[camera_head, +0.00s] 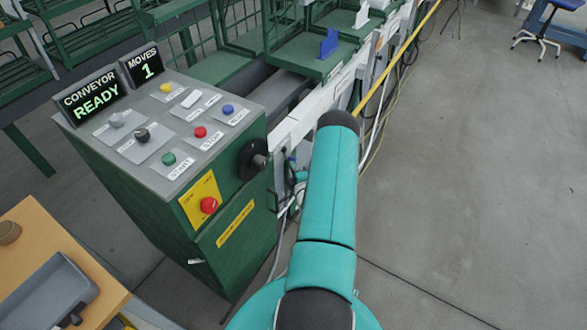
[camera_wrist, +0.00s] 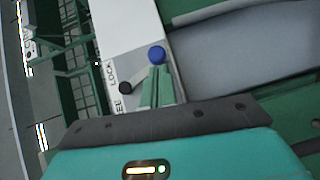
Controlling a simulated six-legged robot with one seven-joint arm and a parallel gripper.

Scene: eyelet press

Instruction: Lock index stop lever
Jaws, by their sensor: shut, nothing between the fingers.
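In the wrist view a lever with a blue ball knob (camera_wrist: 157,54) sits on a white panel (camera_wrist: 121,30). A pale bar (camera_wrist: 140,72) runs from near the ball down left to a black round part (camera_wrist: 125,88). A LOCK label (camera_wrist: 110,72) is printed left of the bar. A second label (camera_wrist: 117,104) below it is partly hidden. My gripper (camera_wrist: 157,70) is shut, with its green fingertips right below the blue ball. I cannot tell whether they touch it. The lever and my gripper cannot be made out in the head view.
The green control console (camera_head: 160,140) stands left of my arm, its displays reading CONVEYOR READY and MOVES 1. A black knob (camera_head: 253,160) juts from its side. A white rail (camera_head: 322,105) runs beyond my arm. Open floor (camera_head: 480,170) lies to the right.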

